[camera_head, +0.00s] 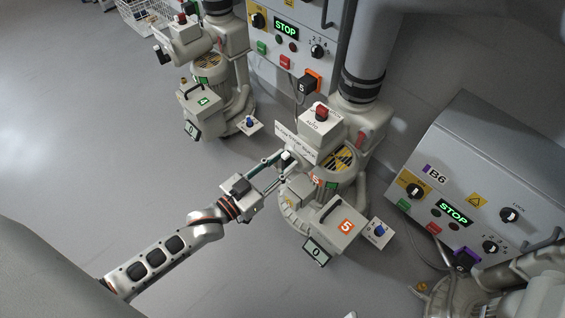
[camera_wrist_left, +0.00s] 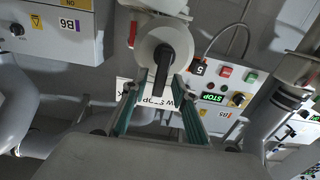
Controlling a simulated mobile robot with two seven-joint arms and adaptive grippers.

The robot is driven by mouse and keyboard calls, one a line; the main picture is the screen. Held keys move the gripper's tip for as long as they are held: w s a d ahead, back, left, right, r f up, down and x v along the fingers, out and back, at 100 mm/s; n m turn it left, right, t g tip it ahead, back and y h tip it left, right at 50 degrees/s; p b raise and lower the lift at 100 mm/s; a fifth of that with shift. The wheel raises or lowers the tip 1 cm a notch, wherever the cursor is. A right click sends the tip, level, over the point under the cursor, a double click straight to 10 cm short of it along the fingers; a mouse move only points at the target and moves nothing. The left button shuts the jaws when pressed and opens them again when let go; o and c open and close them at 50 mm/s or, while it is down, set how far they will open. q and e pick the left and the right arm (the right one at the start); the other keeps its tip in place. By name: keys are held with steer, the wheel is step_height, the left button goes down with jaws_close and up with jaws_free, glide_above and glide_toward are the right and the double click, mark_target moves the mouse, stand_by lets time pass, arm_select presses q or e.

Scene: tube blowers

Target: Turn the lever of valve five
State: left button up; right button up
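Valve five belongs to the blower marked with an orange 5 (camera_head: 346,225) in the middle of the head view. In the left wrist view the valve is a round white housing (camera_wrist_left: 180,42) with a black lever (camera_wrist_left: 162,70) on its face. My left gripper (camera_head: 278,160) reaches in from the left to the valve side of this blower. In the left wrist view the gripper (camera_wrist_left: 156,88) is open, with one finger on each side of the lever's lower end. I cannot tell whether a finger touches it. The lever is hardly visible in the head view. My right gripper is not in view.
A white sign (camera_head: 296,142) hangs close behind the gripper. Blower 4 (camera_head: 204,100) stands at the back left, and the control box B6 (camera_head: 470,185) stands at the right. A box with a green STOP display (camera_head: 286,28) is behind. The floor at left is clear.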

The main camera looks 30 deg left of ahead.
arm_select(q)
jaws_close()
steer(key=shift+d+r+m, duration=0.1)
steer(key=shift+m, duration=0.2)
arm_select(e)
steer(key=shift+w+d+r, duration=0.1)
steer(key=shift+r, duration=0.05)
arm_select(q)
steer(key=shift+s+d+m+p, duration=0.1)
steer(key=shift+d+m+p, duration=0.15)
steer(key=shift+m+p, duration=0.45)
steer(key=m, duration=0.2)
steer(key=d+m, duration=0.1)
steer(key=shift+s+f+m, duration=0.2)
steer(key=shift+f+m, duration=0.1)
steer(key=shift+s+d+f+m, duration=0.15)
steer(key=shift+f+m, duration=0.1)
steer(key=shift+m, duration=0.75)
steer(key=shift+d+f+m, duration=0.1)
steer(key=shift+m, duration=0.5)
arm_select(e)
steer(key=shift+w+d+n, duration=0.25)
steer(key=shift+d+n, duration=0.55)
